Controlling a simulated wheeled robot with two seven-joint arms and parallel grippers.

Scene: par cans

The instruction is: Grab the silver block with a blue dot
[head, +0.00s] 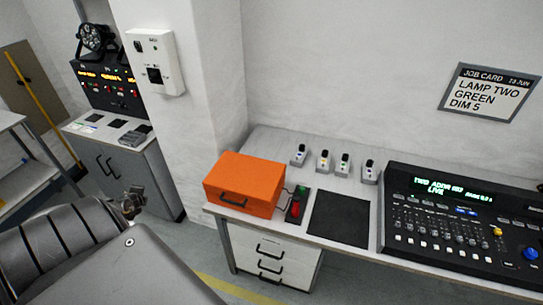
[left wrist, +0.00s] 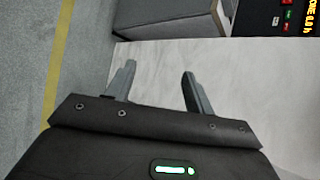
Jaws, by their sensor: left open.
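Several small silver blocks with dark tops stand in a row on the desk against the wall in the head view. The leftmost block (head: 299,157) seems to have a blue dot. The second block (head: 323,163) looks yellow-marked and the third block (head: 342,167) green-marked. The rightmost block's (head: 369,175) dot colour is too small to tell. My left gripper (head: 132,195) is left of the desk, well away from the blocks. In the left wrist view its fingers (left wrist: 158,85) are apart and nothing is between them. My right gripper is not in view.
An orange case (head: 240,180) sits at the desk's left end, between my left gripper and the blocks. A red switch box (head: 296,207), black mat (head: 340,218) and lighting console (head: 455,225) lie in front and right. A white pillar (head: 180,100) stands behind.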

